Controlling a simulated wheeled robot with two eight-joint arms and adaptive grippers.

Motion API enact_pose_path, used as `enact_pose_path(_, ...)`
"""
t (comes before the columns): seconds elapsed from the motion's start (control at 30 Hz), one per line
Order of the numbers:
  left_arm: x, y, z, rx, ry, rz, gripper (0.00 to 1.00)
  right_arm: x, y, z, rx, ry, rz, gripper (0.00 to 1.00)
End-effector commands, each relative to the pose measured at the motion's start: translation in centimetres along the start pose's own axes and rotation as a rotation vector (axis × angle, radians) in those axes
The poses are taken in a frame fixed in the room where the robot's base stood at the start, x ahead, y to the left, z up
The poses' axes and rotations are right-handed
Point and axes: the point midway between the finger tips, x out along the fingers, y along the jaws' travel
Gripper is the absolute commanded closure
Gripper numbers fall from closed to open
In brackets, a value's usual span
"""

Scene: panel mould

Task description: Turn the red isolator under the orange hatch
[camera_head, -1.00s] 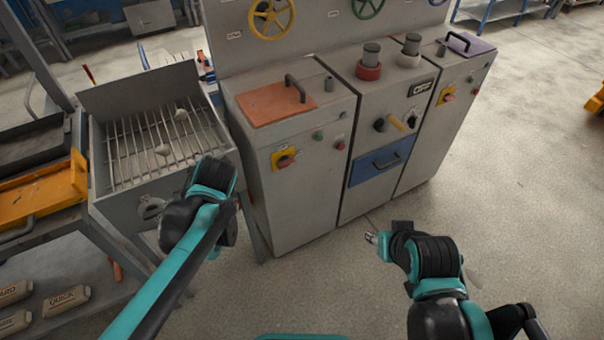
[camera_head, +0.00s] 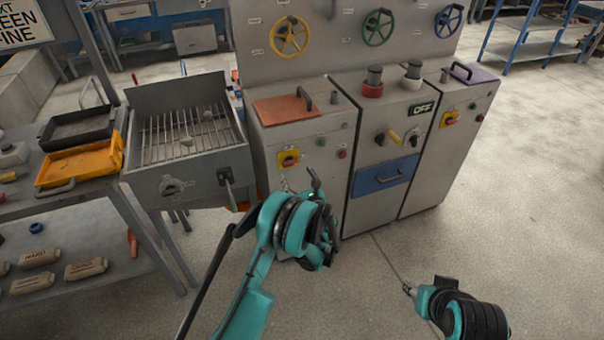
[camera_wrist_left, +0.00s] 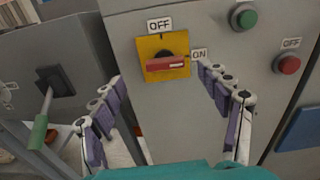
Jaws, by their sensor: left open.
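The orange hatch (camera_head: 282,109) lies shut on top of the left cabinet. Below it on the cabinet's front is the red isolator (camera_head: 289,158) on a yellow plate. In the left wrist view the red isolator's handle (camera_wrist_left: 165,63) lies level, towards the ON label at its right; OFF is above. My left gripper (camera_head: 300,184) is open in front of the cabinet, just below the isolator in the head view. In the left wrist view its fingers stand apart on either side of the isolator, and nothing is between them. My right gripper (camera_head: 410,288) is low over the floor, its fingers unclear.
A green button (camera_wrist_left: 243,17) and a red button (camera_wrist_left: 288,64) are right of the isolator. A second isolator (camera_head: 449,118) sits below the purple hatch (camera_head: 475,75). A grill box (camera_head: 190,165) with a green-handled lever (camera_wrist_left: 40,125) stands at left. Floor at right is clear.

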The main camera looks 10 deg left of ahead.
Motion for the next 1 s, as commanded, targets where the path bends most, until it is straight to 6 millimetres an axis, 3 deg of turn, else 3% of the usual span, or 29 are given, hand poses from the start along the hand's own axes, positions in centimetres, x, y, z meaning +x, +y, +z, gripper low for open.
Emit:
enact_pose_path(0.17, 0.3, -0.3, -1.1, 0.066, -0.028, -0.008, 0.24, 0.1, 0.0, 0.1, 0.000, 0.000, 0.000, 0.60)
enact_pose_path(0.6, 6.7, -0.3, -1.1, 0.063, -0.027, -0.006, 0.24, 1.8, 0.0, 1.3, 0.000, 0.000, 0.000, 0.60)
enact_pose_path(1.0, 7.7, -0.4, -0.8, 0.062, -0.027, -0.009, 0.24, 1.9, 0.0, 1.3, 0.000, 0.000, 0.000, 0.60)
